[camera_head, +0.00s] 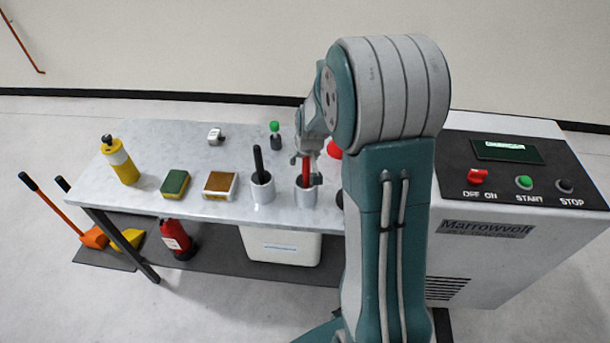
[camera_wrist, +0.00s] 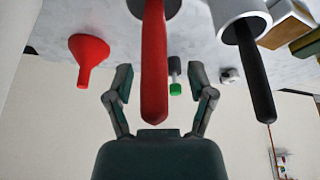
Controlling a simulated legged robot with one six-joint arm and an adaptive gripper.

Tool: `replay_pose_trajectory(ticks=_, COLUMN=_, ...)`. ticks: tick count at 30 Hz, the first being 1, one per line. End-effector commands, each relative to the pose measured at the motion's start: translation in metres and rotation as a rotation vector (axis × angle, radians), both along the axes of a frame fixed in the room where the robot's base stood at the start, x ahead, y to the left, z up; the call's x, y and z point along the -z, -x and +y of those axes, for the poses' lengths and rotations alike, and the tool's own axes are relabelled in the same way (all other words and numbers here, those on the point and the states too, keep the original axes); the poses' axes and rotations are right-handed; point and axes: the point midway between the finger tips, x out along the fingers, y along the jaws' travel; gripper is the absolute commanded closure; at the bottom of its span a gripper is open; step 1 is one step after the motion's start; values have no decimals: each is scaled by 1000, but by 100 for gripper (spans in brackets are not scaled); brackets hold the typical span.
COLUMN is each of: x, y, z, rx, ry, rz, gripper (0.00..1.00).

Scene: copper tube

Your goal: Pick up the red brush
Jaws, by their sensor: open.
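The red brush (camera_head: 307,172) stands upright in a grey cup (camera_head: 306,196) on the table; only its handle shows, its lower end hidden in the cup. In the wrist view the red handle (camera_wrist: 154,62) runs down the middle of the picture, between the two fingers. My gripper (camera_head: 306,172) is above the cup, pointing down around the handle. In the wrist view my gripper (camera_wrist: 160,78) has its fingers spread, with a visible gap on both sides of the handle.
A second cup (camera_head: 263,190) with a black-handled tool (camera_head: 258,160) stands just left. A red funnel (camera_wrist: 88,55) and a green-topped item (camera_head: 275,132) are close by. Sponge (camera_head: 175,183), brown-topped block (camera_head: 220,185) and yellow bottle (camera_head: 120,162) lie farther left. A control cabinet (camera_head: 500,215) stands right.

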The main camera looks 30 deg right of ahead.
Motion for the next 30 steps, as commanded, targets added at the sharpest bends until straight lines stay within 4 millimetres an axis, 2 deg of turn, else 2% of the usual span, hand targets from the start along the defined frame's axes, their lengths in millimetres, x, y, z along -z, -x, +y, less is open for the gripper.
replay_pose_trajectory(ticks=3, x=7, y=-2, z=-2, rx=2, ry=-1, rz=0, gripper=30)
replay_pose_trajectory(ticks=9, x=7, y=-3, z=-3, rx=2, ry=-1, rz=-1, gripper=30)
replay_pose_trajectory(ticks=10, x=7, y=-3, z=-3, rx=2, ry=-1, rz=-1, gripper=39)
replay_pose_trajectory(ticks=11, x=7, y=-3, z=-2, rx=2, ry=-1, rz=-1, gripper=52)
replay_pose_trajectory(ticks=12, x=7, y=-3, z=-2, rx=2, ry=-1, rz=-1, gripper=70)
replay_pose_trajectory(ticks=14, x=7, y=-3, z=-2, rx=2, ry=-1, rz=-1, gripper=97)
replay_pose_trajectory(ticks=15, x=7, y=-3, z=-2, rx=2, ry=-1, rz=-1, gripper=100)
replay_pose_trajectory(ticks=26, x=6, y=-2, z=-2, rx=2, ry=-1, rz=1, gripper=100)
replay_pose_trajectory(ticks=30, x=-7, y=-3, z=-2, rx=1, ry=0, rz=-3, gripper=100)
